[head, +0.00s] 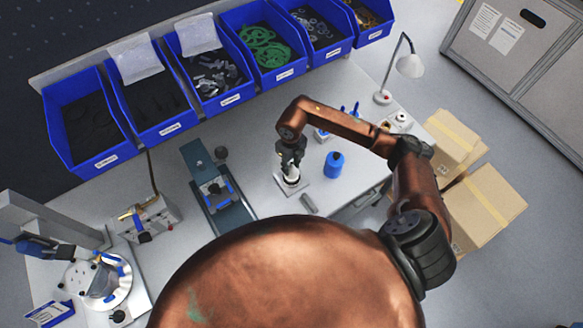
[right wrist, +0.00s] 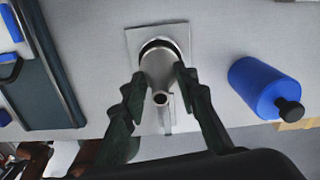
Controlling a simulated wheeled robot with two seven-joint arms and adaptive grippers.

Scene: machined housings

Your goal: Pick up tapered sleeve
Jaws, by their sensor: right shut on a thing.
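The tapered sleeve (right wrist: 160,70) is a grey metal piece, wider at its far end and narrow with a round hole at the end nearest the right wrist camera. My right gripper (right wrist: 156,84) is shut on it, one finger on each side. The sleeve is over a square grey plate (right wrist: 134,36) on the bench; I cannot tell whether it touches the plate. In the head view my right gripper (head: 290,164) points down at the plate, and the sleeve is mostly hidden beneath it. My left gripper is not in view.
A blue bottle with a black cap (head: 334,165) stands right of the plate. A dark rail fixture (head: 226,208) lies to the left. Blue bins (head: 92,120) line the back. A lamp (head: 409,67) stands at the right, and cardboard boxes (head: 487,208) are beyond the bench.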

